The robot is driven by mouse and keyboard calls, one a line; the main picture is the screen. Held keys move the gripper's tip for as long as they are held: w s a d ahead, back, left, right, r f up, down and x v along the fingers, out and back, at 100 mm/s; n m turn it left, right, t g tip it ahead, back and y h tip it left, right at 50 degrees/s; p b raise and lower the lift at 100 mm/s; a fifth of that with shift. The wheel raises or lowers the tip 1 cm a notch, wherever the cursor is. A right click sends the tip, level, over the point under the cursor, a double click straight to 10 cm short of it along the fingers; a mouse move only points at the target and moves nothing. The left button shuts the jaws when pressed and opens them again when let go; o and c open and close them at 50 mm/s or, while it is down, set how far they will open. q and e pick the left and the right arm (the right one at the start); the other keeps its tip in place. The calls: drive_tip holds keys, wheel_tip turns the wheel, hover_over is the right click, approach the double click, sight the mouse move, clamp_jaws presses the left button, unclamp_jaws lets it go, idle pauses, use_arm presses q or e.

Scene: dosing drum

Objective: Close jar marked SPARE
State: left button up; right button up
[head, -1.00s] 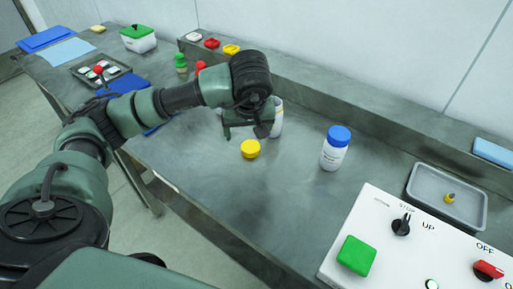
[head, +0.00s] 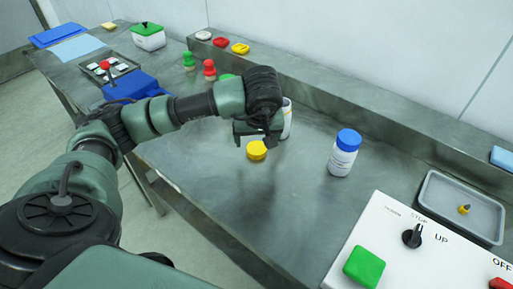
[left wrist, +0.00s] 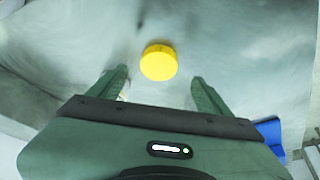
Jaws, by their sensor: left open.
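A round yellow lid (head: 256,150) lies on the grey bench, just below my left gripper in the head view. It also shows in the left wrist view (left wrist: 158,63), ahead of and between the fingertips. My left gripper (head: 258,138) is open and empty; its spread fingers show in the left wrist view (left wrist: 159,76). A white jar (head: 287,119) stands behind the gripper, which hides most of it. Another white jar (head: 341,161) with a blue lid (head: 348,139) stands upright to the right. I cannot read SPARE on either jar.
A white control panel (head: 395,235) with a green button and a knob is at lower right. A grey tray (head: 434,207) holds a small yellow and dark piece. Red and green knobbed items (head: 209,70) stand behind my arm. The bench front is clear.

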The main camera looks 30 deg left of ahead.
sight(257, 148)
use_arm(q)
drive_tip(key=shift+w+f, duration=0.1)
drive_tip(key=shift+f, duration=0.25)
drive_tip(key=p+x, duration=0.1)
drive_tip(key=x, duration=0.3)
drive_tip(key=shift+f, duration=0.3)
drive_tip(key=c, duration=1.4)
drive_tip(key=shift+r, duration=0.15)
